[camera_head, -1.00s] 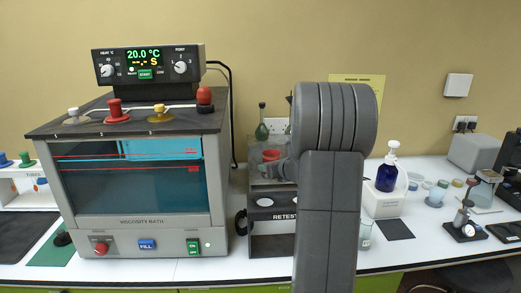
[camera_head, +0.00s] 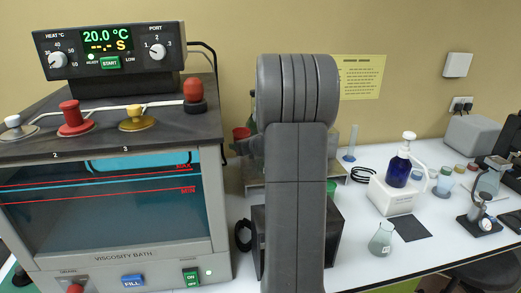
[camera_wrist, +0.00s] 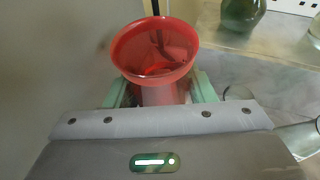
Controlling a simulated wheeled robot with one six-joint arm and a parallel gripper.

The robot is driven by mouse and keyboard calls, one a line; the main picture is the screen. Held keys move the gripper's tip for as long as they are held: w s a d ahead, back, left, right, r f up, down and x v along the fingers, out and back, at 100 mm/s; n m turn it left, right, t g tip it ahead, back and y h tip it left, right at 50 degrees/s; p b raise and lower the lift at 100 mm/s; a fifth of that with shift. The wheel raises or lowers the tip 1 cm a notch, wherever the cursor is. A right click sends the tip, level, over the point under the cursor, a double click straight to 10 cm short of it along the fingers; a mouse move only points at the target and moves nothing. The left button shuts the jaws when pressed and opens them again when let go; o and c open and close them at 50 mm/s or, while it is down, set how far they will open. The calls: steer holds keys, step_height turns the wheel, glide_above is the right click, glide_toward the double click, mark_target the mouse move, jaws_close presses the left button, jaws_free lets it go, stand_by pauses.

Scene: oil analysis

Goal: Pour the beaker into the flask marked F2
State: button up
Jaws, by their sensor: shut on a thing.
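My gripper (camera_wrist: 160,94) is shut on a red cup with a flared rim (camera_wrist: 154,50), held between its pale green fingers in the wrist view. The cup's lower part is hidden by the gripper. In the head view a bit of red (camera_head: 241,133) shows left of my arm, which hides most of the gripper. A clear conical flask (camera_head: 381,240) with a small label stands on the white bench, right of my arm. I cannot read its mark. A dark green flask (camera_wrist: 243,12) stands on a shelf in the wrist view. I cannot tell which vessel is the beaker.
The viscosity bath (camera_head: 120,258) stands at the left with coloured stoppers on top. A dark box (camera_head: 334,235) is partly hidden behind my arm.

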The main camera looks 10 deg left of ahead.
steer(key=shift+f, duration=0.55)
steer(key=shift+s+d+b, duration=0.25)
steer(key=shift+b, duration=0.2)
step_height(320, 180, down, 9)
steer(key=b, duration=0.8)
steer(key=shift+r, duration=0.2)
steer(key=shift+r, duration=0.2)
